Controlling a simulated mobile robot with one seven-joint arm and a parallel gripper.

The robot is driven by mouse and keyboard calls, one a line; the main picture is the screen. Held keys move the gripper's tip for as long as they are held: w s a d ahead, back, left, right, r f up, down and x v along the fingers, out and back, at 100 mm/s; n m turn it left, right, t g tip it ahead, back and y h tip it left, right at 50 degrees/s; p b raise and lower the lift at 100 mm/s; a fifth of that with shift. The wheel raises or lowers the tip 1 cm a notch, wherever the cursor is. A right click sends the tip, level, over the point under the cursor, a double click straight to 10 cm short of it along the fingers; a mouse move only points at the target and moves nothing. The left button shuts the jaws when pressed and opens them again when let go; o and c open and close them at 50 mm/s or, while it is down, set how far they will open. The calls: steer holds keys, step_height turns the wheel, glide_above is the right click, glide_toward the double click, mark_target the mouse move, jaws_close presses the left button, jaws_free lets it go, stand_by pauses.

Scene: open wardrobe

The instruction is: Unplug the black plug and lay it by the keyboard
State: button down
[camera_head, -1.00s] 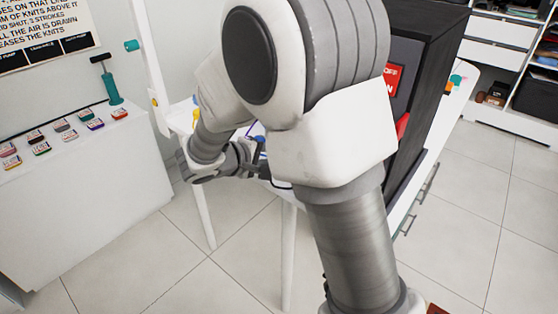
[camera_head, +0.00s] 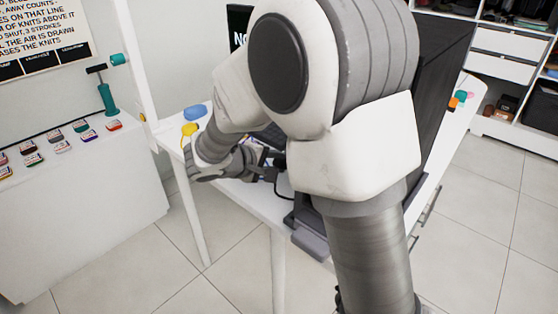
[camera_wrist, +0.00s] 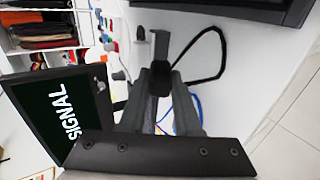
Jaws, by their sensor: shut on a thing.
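My gripper (camera_wrist: 160,95) is shut on the black plug (camera_wrist: 160,80), which shows between the fingertips in the wrist view. A black cable (camera_wrist: 222,48) loops away from it to the right over the white table. In the head view my gripper (camera_head: 264,165) is over the table's near edge, with the dark plug (camera_head: 280,160) at its tip and the cable (camera_head: 277,186) hanging in a curve below. No keyboard can be made out clearly; a dark strip behind my arm may be part of it.
A black screen (camera_wrist: 60,112) reading "SIGNAL" stands left in the wrist view. In the head view, a yellow item (camera_head: 190,129) and a blue item (camera_head: 195,112) lie on the white table (camera_head: 240,200). A large black box (camera_head: 440,90) stands right of my arm.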

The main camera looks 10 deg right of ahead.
mark_target(279, 193)
steer(key=shift+f+b, duration=1)
steer(key=shift+f, duration=1.7)
steer(key=c, duration=0.5)
jaws_free()
steer(key=shift+o, duration=0.7)
steer(key=shift+f, duration=0.1)
steer(key=shift+s+f, duration=0.1)
